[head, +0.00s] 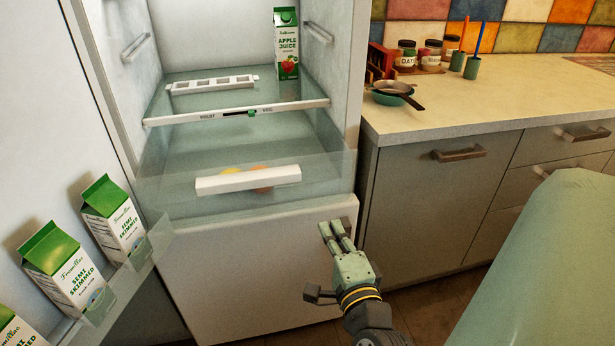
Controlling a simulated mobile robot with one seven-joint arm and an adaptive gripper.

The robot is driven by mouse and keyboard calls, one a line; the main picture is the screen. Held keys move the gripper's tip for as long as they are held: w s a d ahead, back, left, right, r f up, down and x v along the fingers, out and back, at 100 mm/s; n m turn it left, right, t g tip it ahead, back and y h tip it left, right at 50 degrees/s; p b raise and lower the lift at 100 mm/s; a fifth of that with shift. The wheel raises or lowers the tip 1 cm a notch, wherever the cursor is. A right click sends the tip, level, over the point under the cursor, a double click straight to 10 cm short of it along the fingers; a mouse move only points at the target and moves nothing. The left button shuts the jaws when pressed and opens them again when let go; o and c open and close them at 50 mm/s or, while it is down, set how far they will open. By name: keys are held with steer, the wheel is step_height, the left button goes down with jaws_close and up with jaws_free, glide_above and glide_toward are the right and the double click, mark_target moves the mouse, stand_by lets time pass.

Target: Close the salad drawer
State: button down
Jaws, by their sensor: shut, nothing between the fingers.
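The salad drawer (180,197) is a clear bin at the bottom of the open fridge, with a white handle (248,180) on its front. Its front stands forward of the shelf edge above, so it is pulled out. Blurred yellow and orange items show through it behind the handle. My gripper (337,228) is shut and empty, in front of the lower white panel, to the right of and below the drawer handle. It appears apart from the drawer.
The open fridge door at left holds milk cartons (112,220) on its rack. An apple juice carton (286,45) and a white tray (212,85) stand on the shelf above. A counter (460,105) with a pan (393,94) and jars is at right.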

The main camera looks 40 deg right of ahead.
mark_target(310, 182)
steer(key=b+x, duration=0.5)
steer(key=x, duration=0.7)
steer(key=shift+w+r+b, duration=0.1)
steer(key=shift+w+b, duration=0.15)
steer(key=shift+b, duration=0.1)
steer(key=shift+w+d, duration=0.3)
steer(key=shift+w, duration=0.05)
steer(key=shift+w, duration=0.1)
